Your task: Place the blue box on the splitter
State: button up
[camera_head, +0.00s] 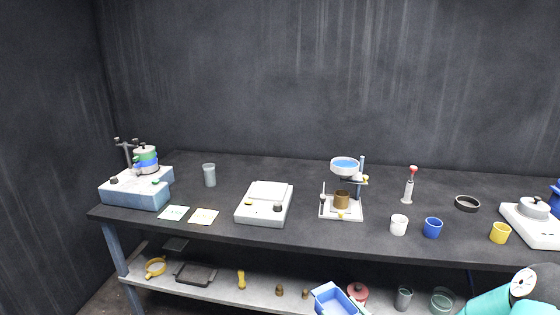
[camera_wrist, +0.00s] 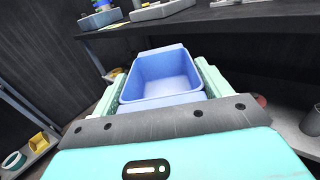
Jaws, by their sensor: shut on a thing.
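A blue open-topped box (camera_wrist: 165,75) sits between the two pale green fingers of my gripper (camera_wrist: 163,82) in the wrist view. The gripper is shut on it, and the box looks empty. In the head view the box (camera_head: 335,300) shows at the bottom edge, in front of the lower shelf and below the tabletop. The fingers cannot be made out in the head view. I cannot tell for sure which thing is the splitter; a blue object (camera_head: 556,192) is cut off at the right edge of the head view.
The dark table (camera_head: 300,165) carries a vibrating screen (camera_head: 137,190), a scale (camera_head: 265,204), a funnel stand (camera_head: 342,190), a white cup (camera_head: 399,225), a blue cup (camera_head: 433,228), a yellow cup (camera_head: 500,233) and a white device (camera_head: 535,226). The lower shelf (camera_head: 215,285) holds small items.

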aim_at(336, 311)
jog(key=shift+s+a+f, duration=0.1)
jog(key=shift+a+f, duration=0.05)
jog(key=shift+a, duration=0.3)
jog(key=shift+s+a+f, duration=0.1)
jog(key=shift+a+f, duration=0.05)
jog(key=shift+a, duration=0.3)
jog(key=shift+w+a+f, duration=0.15)
jog(key=shift+f, duration=0.1)
jog(key=f+m+h, duration=0.1)
jog(key=h, duration=0.1)
jog(key=w+f+m+t+h, duration=0.1)
jog(key=f+m+h, duration=0.1)
jog(key=w+f+m+t+h, duration=0.1)
jog(key=h, duration=0.1)
jog(key=shift+w+f, duration=0.15)
jog(key=shift+f, duration=0.2)
jog(key=shift+w+d+f+m+h, duration=0.1)
jog(key=shift+d+f+m+h, duration=0.1)
jog(key=shift+f+m+h, duration=0.7)
jog(key=shift+a+r+n, duration=0.15)
jog(key=shift+r+n, duration=0.05)
jog(key=shift+n, duration=0.1)
jog(key=shift+f, duration=0.1)
